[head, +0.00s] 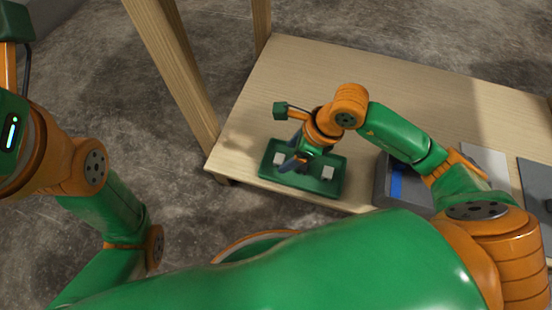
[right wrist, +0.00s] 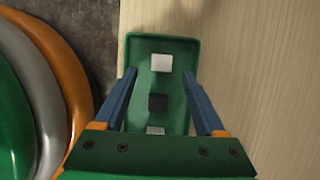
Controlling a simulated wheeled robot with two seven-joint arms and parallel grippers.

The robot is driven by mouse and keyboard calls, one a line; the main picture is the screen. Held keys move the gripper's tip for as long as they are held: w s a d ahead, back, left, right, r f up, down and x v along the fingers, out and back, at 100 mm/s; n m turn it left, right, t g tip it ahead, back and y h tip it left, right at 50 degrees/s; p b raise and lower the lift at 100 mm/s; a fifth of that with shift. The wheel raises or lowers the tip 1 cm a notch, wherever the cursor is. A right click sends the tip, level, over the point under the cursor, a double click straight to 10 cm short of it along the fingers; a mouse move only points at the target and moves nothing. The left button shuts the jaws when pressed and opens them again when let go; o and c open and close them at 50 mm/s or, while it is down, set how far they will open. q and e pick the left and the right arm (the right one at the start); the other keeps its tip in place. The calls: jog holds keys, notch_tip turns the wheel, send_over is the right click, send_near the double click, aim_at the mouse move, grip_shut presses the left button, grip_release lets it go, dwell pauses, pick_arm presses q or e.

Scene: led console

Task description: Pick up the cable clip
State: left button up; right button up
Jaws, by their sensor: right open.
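A green tray (head: 310,185) lies near the front left edge of the table; it also shows in the right wrist view (right wrist: 143,50). It holds a white block (right wrist: 160,63) at its far end, a black block (right wrist: 158,103) in the middle and a pale grey block (right wrist: 155,130) partly hidden by my gripper body. In the head view, pale blocks show at the left (head: 279,158) and right (head: 327,172) of the tray. I cannot tell which piece is the cable clip. My right gripper (head: 294,151) is open and empty above the tray, its blue fingers spread either side of the blocks.
The wooden table (head: 300,70) is bare behind the tray. A grey bin (head: 382,180) with something blue in it stands right of the tray, partly behind my right arm. Grey panels (head: 487,158) lie further right. A wooden post (head: 175,70) rises at the table's left edge.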

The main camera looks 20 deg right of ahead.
aim_at(284, 160)
jog(key=b+x, duration=0.1)
jog(key=x, duration=0.2)
jog(key=shift+w+f, duration=0.1)
jog(key=shift+f, duration=0.15)
jog(key=shift+r, duration=0.15)
jog(key=shift+c, duration=0.4)
grip_shut()
